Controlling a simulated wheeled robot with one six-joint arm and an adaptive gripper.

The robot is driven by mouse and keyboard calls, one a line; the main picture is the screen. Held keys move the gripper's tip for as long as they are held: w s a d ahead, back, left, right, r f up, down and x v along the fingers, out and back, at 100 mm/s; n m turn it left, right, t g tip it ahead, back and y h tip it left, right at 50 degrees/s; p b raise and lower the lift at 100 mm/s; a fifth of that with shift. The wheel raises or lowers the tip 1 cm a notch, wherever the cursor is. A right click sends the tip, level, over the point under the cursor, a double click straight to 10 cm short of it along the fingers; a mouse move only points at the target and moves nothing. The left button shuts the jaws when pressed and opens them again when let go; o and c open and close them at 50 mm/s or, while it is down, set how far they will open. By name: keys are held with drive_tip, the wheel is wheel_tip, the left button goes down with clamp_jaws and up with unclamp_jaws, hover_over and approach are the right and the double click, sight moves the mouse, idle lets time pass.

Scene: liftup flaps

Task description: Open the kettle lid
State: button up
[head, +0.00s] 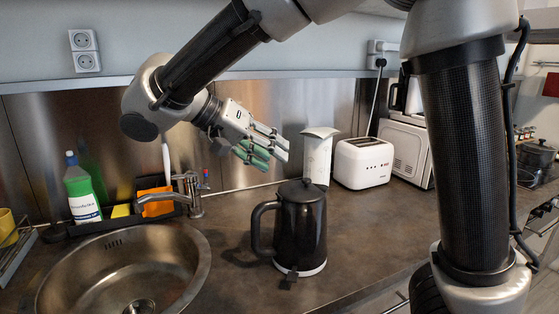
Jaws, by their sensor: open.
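A black kettle (300,232) stands upright on the counter right of the sink, on a pale base. Its handle (259,228) points left. Its dark lid (301,191) with a small knob on top looks shut. A small dark tab (289,276) shows low at the front of the kettle. My gripper (268,151) is open and empty. It hangs in the air above and to the left of the lid, apart from the kettle, with its greenish fingertips pointing right and slightly down.
A steel sink (196,266) with a faucet (193,197) lies at the left. A green soap bottle (82,190) stands behind it. A white cylindrical holder (318,157) and a white toaster (363,163) stand behind the kettle. The counter (375,235) right of the kettle is clear.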

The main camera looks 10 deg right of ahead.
drive_tip(key=v, duration=0.8)
